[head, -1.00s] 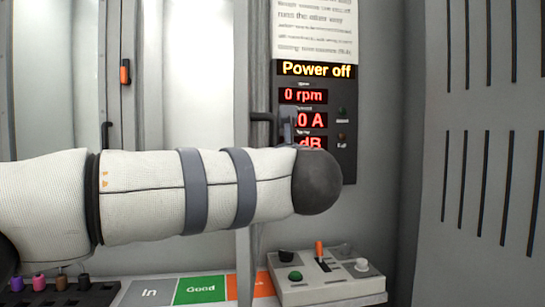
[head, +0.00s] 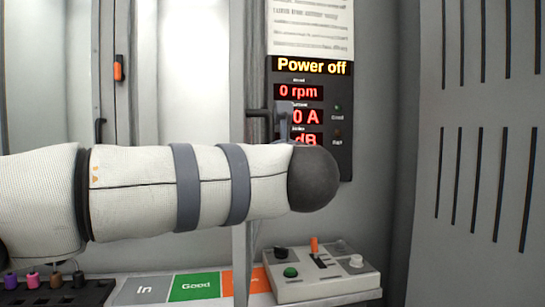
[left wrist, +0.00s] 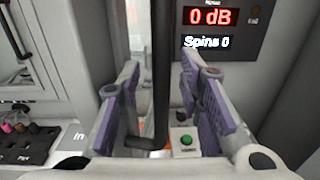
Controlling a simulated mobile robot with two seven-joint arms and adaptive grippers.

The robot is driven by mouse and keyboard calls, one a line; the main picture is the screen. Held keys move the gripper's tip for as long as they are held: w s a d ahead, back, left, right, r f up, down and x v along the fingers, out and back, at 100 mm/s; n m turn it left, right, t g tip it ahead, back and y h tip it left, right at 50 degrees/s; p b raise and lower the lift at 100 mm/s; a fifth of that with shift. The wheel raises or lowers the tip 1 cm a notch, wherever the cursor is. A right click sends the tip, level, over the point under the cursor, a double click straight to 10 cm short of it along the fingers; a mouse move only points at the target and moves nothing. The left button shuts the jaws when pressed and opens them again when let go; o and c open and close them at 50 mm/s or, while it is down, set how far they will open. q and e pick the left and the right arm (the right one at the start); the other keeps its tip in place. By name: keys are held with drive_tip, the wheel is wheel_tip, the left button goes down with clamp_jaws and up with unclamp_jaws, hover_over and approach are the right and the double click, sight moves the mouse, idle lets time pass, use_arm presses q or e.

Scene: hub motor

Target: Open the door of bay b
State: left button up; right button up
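A dark bar handle (head: 258,113) stands on the grey upright door frame (head: 238,60) beside the display panel. No bay letter is readable. In the left wrist view the handle is a long black vertical bar (left wrist: 161,75), bent at its lower end. My left gripper (left wrist: 160,108) is open, with one purple-padded finger on each side of the bar. I cannot tell whether either finger touches it. In the head view my left arm hides most of the gripper; only a grey part (head: 285,115) shows beside the handle. My right gripper is not in view.
A display panel (head: 342,85) reads "Power off" and "0 rpm". A control box (head: 325,285) stands below on the ledge, beside "In" and green "Good" areas (head: 196,287). Another dark handle (head: 100,130) and an orange latch (head: 119,68) are at left. A slotted grey wall (head: 480,130) closes the right.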

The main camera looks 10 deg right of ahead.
use_arm(q)
drive_tip(key=s, duration=1.1)
drive_tip(key=shift+s+a, duration=0.25)
